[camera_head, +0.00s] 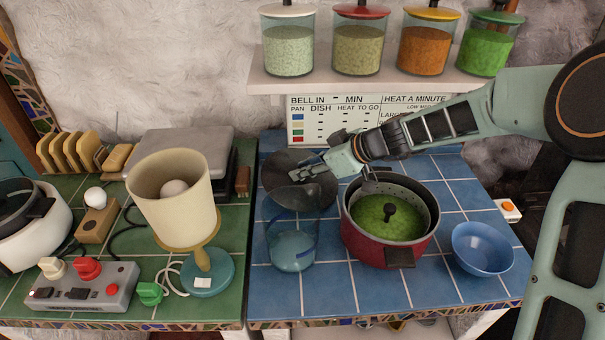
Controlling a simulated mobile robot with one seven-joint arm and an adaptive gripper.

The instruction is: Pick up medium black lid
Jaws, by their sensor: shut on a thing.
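The black lid (285,165) is a dark round disc at the back left of the blue-tiled counter. It shows behind a clear blue glass jar (292,245), which overlaps its lower part. My gripper (310,172) reaches in from the right, over the back of the counter, and is shut on the lid. The fingertips are small and dark against it, so the exact grip is hard to see. I cannot tell whether the lid touches the counter.
A red pot (372,243) with green contents and a black knob stands below my arm. A blue bowl (482,248) is to its right. A shelf (345,83) with several jars hangs above. A cream lamp (172,205) stands left on green tiles.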

